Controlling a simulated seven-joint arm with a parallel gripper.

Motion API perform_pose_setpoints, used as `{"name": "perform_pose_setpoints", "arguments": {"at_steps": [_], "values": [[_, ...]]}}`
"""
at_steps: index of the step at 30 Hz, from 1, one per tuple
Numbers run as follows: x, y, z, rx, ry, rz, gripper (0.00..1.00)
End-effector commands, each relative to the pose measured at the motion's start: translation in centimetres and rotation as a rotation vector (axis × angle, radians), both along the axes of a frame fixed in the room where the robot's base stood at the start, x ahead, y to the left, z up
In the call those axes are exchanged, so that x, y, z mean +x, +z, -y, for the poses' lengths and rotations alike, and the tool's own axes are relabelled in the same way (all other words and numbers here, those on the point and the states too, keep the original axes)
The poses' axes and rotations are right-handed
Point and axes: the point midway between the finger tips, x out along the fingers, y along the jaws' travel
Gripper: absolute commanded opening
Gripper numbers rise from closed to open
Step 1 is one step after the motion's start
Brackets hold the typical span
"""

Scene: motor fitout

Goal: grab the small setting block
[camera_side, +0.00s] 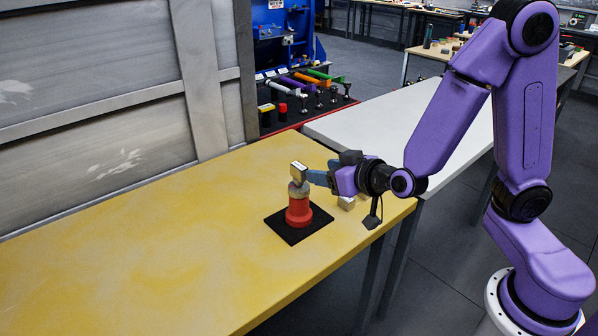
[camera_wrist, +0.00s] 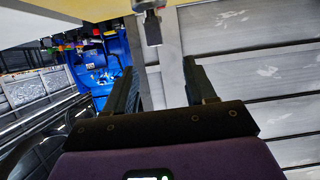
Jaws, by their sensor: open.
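A small block (camera_side: 298,172), tan-sided with a pale top, sits on top of a grey rounded part (camera_side: 299,190) on a red cylindrical stand (camera_side: 298,212). I take it for the setting block. It also shows as a dark block (camera_wrist: 153,30) at the top of the wrist view, which looks upside down. My gripper (camera_side: 309,176) is level, just right of the stack at about the height of the grey part and the block. In the wrist view its fingers (camera_wrist: 162,65) are apart with nothing between them. The block lies beyond the fingertips.
The stand rests on a black square mat (camera_side: 286,230) on a yellow table (camera_side: 170,235). A pale block (camera_side: 346,203) lies on the table below my wrist. A white table (camera_side: 375,120) adjoins behind. A grey panelled wall (camera_side: 90,110) runs along the far side. The table's left part is clear.

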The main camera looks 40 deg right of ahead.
Motion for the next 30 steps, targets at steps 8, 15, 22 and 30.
{"name": "perform_pose_setpoints", "arguments": {"at_steps": [8, 15, 22, 30], "values": [[2.9, -1.3, 0.1, -0.001, -0.003, -0.002, 0.55], [5.1, -2.1, 0.1, 0.001, -0.001, -0.001, 0.55], [6.5, -2.7, 0.4, 0.001, -0.004, -0.001, 0.55], [9.5, -4.0, 0.7, 0.001, 0.0, -0.001, 0.55]]}}
